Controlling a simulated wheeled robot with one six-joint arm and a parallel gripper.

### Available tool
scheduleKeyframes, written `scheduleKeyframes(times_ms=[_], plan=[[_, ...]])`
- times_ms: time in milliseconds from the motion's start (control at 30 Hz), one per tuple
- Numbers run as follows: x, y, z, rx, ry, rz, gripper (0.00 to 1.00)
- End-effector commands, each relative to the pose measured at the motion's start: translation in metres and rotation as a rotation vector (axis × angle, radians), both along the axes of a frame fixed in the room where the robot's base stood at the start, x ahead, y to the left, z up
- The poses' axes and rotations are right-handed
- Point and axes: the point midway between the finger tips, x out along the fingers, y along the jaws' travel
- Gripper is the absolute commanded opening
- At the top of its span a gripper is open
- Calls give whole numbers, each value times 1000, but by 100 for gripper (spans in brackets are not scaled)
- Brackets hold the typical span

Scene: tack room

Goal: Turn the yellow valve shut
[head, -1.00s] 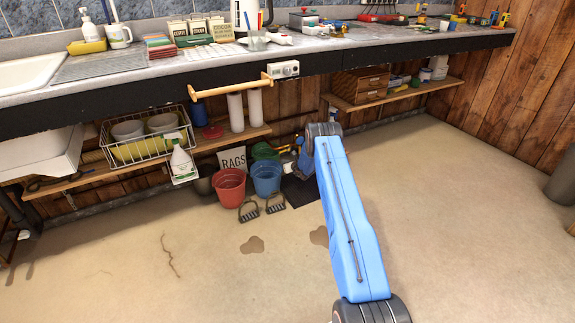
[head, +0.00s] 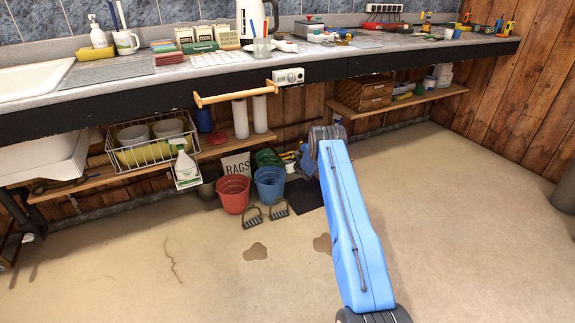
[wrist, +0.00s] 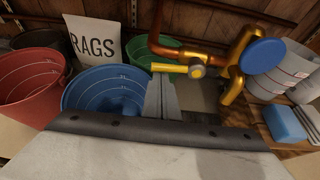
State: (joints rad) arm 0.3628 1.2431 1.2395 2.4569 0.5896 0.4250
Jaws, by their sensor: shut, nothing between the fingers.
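My gripper (wrist: 162,80) is shut and empty. Its grey fingertips show just below the lever in the picture; whether they touch it I cannot tell. In the head view my blue arm reaches under the counter, and the gripper and valve cannot be made out clearly there.
A blue round knob (wrist: 264,56) sits on the brass pipework right of the lever. A blue bucket (wrist: 108,92), red bucket (wrist: 32,72), green bucket (wrist: 152,52) and RAGS sign (wrist: 92,40) crowd the left. The counter (head: 230,88) overhangs; open floor (head: 460,230) lies right.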

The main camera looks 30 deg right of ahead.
Motion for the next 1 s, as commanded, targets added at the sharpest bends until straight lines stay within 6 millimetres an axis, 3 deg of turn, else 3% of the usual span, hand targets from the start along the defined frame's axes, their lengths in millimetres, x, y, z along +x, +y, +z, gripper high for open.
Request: scheduleKeyframes(times_ms=[667, 1000], plan=[[0, 0, 6, 98, 1, 0, 0], [0, 0, 15, 261, 8, 1, 0]])
